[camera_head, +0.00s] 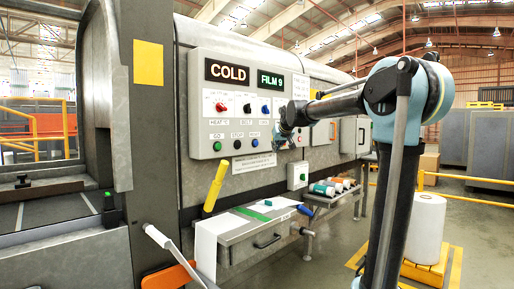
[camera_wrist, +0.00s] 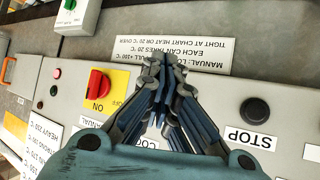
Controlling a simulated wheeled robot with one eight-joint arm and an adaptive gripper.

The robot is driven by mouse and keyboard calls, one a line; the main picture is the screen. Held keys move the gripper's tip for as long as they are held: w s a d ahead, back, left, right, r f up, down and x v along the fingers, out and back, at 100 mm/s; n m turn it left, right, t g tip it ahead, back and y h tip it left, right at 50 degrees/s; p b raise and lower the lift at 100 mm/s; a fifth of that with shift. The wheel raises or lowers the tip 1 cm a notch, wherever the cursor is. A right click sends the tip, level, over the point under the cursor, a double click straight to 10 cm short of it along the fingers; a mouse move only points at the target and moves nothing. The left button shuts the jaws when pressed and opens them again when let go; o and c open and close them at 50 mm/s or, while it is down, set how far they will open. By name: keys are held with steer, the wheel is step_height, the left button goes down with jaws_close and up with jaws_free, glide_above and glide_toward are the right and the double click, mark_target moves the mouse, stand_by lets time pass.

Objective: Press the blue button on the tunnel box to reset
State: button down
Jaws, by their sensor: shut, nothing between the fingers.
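The tunnel box (camera_head: 200,120) is a grey control panel with COLD and FILM 9 displays. In its lower row are a green button (camera_head: 217,146), a black STOP button (camera_head: 237,144) and a blue button (camera_head: 255,142). My gripper (camera_head: 283,138) is shut and empty, just right of the blue button in the head view; I cannot tell whether it touches the panel. In the wrist view my shut fingers (camera_wrist: 160,62) point across the panel, with the black STOP button (camera_wrist: 255,110) to their right. The blue button is not visible there, perhaps behind the fingers.
A red switch on a yellow plate (camera_wrist: 97,85) lies left of my fingers in the wrist view. A small box with a green button (camera_head: 297,176) hangs below the panel. A yellow handle (camera_head: 215,187) and a metal drawer box (camera_head: 250,235) stand lower left. Cans sit on a shelf (camera_head: 330,197).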

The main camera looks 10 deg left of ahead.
steer(key=w+a, duration=0.5)
steer(key=a, duration=0.2)
steer(key=shift+w, duration=0.15)
stand_by(0.3)
steer(key=shift+w+a, duration=0.5)
steer(key=shift+a, duration=0.15)
stand_by(2.4)
steer(key=shift+d, duration=0.1)
steer(key=shift+s+d, duration=0.55)
steer(key=shift+d, duration=0.05)
stand_by(0.4)
steer(key=s+d, duration=0.1)
steer(key=d, duration=0.1)
steer(key=s+d, duration=0.2)
stand_by(0.4)
steer(key=shift+s, duration=0.1)
stand_by(0.4)
